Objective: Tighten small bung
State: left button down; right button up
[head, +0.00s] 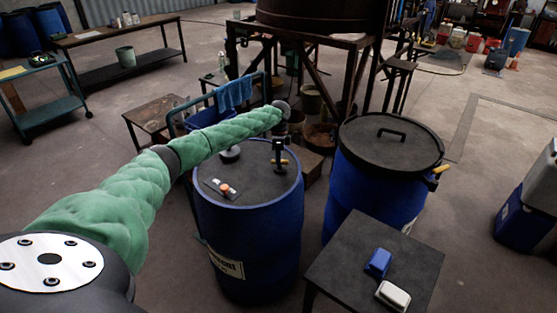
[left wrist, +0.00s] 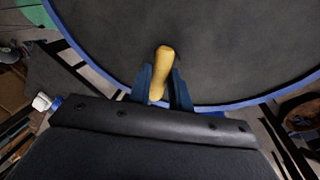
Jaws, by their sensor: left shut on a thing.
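A blue drum (head: 248,235) with a dark grey top stands in the middle of the head view. My left gripper (head: 279,160) is at the far right part of that top, its fingers pointing down. In the left wrist view my left gripper (left wrist: 161,90) is shut on a yellow handle (left wrist: 163,62), just inside the drum's blue rim (left wrist: 225,103). A bit of the yellow handle (head: 285,161) also shows in the head view. A black round fitting (head: 230,154) sits on the far left of the top. I cannot make out the small bung. My right gripper is out of view.
A small red-and-white item (head: 225,188) lies on the drum top. A second blue drum with a black handled lid (head: 385,150) stands close at the right. A dark table (head: 350,262) in front holds a blue box (head: 378,262) and a white one (head: 393,295).

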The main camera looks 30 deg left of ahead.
pick_arm(q)
jog(key=m, duration=0.3)
jog(key=shift+w+r+m+y, duration=0.1)
jog(key=shift+w+m+y, duration=0.05)
jog(key=shift+m+y, duration=0.15)
jog(key=shift+m, duration=0.7)
jog(key=shift+m+y+b, duration=0.3)
jog(key=shift+m, duration=0.6)
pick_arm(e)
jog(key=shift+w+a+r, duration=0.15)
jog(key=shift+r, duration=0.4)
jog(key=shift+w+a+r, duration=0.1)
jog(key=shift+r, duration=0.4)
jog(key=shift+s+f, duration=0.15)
pick_arm(q)
jog(key=c, duration=1.3)
grip_release()
